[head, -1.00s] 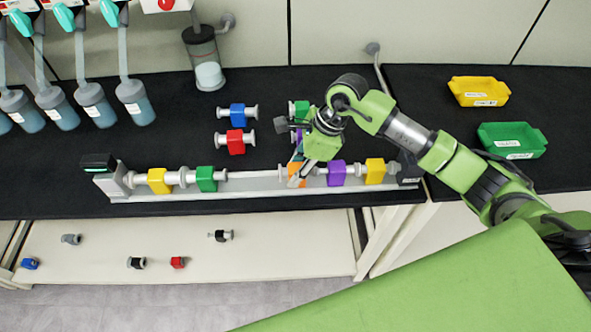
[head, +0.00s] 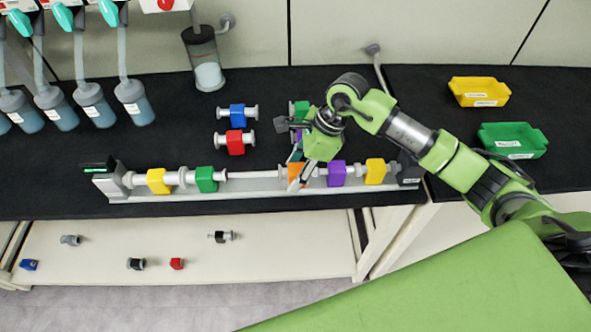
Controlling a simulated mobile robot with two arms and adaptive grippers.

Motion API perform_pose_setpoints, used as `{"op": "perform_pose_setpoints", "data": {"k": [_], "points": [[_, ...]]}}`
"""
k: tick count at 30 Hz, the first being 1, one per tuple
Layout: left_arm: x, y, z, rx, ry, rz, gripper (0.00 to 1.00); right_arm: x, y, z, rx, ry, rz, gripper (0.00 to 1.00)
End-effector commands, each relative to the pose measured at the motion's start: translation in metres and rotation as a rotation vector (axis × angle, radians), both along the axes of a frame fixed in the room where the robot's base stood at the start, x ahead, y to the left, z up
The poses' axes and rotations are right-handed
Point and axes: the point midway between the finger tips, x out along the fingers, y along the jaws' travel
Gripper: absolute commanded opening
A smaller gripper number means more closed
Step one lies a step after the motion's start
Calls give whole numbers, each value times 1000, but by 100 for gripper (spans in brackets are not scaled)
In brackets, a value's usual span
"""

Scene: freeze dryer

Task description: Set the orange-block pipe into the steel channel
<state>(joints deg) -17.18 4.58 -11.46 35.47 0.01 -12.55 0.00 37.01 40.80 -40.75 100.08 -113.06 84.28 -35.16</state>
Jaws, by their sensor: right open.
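The steel channel (head: 235,193) is a long rail near the front edge of the black bench. The orange-block pipe (head: 295,171) is at the channel, between the green-block pipe (head: 206,179) and the purple-block pipe (head: 337,174). My right gripper (head: 299,182) is open, with its fingers around the orange block, partly hiding it. I cannot tell whether the fingers touch it or whether the pipe is fully seated. Yellow-block pipes sit in the channel at the left (head: 159,181) and the right (head: 375,171). My left gripper is not in view.
Blue-block (head: 237,116) and red-block (head: 236,142) pipes lie behind the channel. A green-block pipe (head: 301,108) is partly hidden by my arm. Yellow (head: 478,91) and green (head: 512,140) bins stand at the right. Small parts lie on the lower shelf (head: 110,240).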

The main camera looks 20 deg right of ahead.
Motion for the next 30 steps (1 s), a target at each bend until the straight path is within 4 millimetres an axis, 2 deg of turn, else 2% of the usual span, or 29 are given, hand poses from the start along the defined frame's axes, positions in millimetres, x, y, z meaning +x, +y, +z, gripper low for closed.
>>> {"op": "perform_pose_setpoints", "data": {"k": [5, 15, 19, 24, 30], "points": [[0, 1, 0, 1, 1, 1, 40, 0, -6, 14, -2, -3, -2, 47], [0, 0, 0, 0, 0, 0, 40, -8, -32, 79, -1, -5, -1, 47], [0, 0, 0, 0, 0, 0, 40, -10, -39, 98, -1, -3, -1, 47], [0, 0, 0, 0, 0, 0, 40, -12, -44, 109, 0, -1, 0, 47], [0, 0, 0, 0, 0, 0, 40, -13, -44, 111, 0, 0, 0, 47]]}}
